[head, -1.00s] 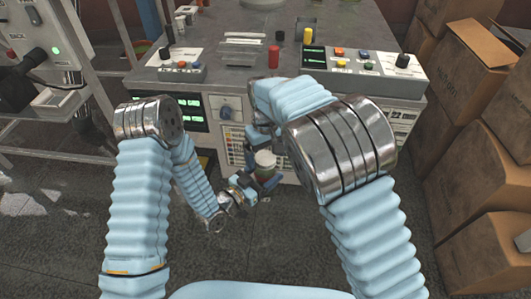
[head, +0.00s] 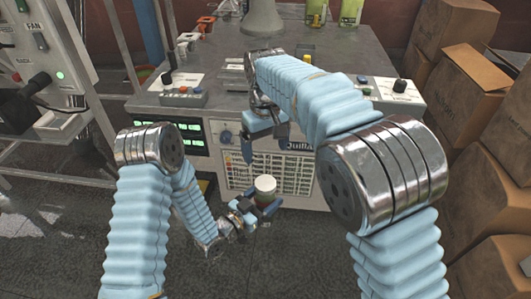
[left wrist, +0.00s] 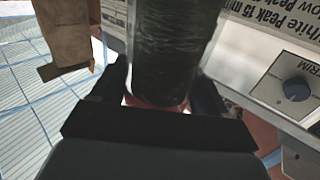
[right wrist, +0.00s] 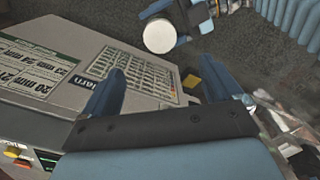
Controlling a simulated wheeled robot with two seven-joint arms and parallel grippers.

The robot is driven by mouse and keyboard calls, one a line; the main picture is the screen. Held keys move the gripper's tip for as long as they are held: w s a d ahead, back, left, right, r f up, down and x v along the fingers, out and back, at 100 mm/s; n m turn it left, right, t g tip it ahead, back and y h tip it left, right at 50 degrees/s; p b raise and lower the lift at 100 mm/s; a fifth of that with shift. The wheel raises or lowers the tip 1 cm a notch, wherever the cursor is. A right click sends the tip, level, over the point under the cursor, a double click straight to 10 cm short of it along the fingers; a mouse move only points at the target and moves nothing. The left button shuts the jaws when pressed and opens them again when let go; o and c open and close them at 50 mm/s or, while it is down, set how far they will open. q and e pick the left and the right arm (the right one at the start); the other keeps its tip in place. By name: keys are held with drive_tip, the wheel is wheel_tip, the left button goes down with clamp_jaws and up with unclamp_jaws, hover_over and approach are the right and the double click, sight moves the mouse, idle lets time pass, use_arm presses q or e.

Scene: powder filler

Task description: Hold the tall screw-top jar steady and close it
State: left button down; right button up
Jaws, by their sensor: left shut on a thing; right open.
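The tall jar (head: 267,198) is dark and greenish with a white top (head: 265,183). It stands about upright, low in front of the machine. My left gripper (head: 243,207) is shut around its body. In the left wrist view the dark jar body (left wrist: 175,40) fills the space between the fingers. My right gripper (head: 265,141) is open and empty, above the jar and apart from it. In the right wrist view the jar's round white top (right wrist: 159,36) lies beyond the open fingers (right wrist: 160,85). I cannot tell how tightly the white top sits.
The grey machine (head: 190,105) with panels and knobs stands behind the jar. Control boxes (head: 180,88) and bottles (head: 317,12) are on its top. Cardboard boxes (head: 470,95) are stacked at the right. A metal rack (head: 60,170) stands at the left. The floor between is clear.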

idle(0.4)
drive_tip(key=w+d+f+m, duration=0.1)
drive_tip(key=d+f, duration=0.4)
drive_tip(key=f, duration=0.3)
drive_tip(key=d+f+m, duration=0.1)
drive_tip(key=d+f, duration=0.4)
drive_tip(key=f, duration=0.3)
drive_tip(key=w+d+f+m, duration=0.1)
drive_tip(key=d+f+m, duration=0.1)
drive_tip(key=d+f, duration=0.45)
drive_tip(key=s+f+m+y, duration=0.1)
drive_tip(key=s+f, duration=0.8)
drive_tip(key=f, duration=0.3)
drive_tip(key=s+f+m+y, duration=0.3)
drive_tip(key=s, duration=1)
drive_tip(key=shift+s+a+m+t, duration=0.25)
drive_tip(key=shift+a+m+t, duration=0.05)
drive_tip(key=shift+a+t, duration=0.15)
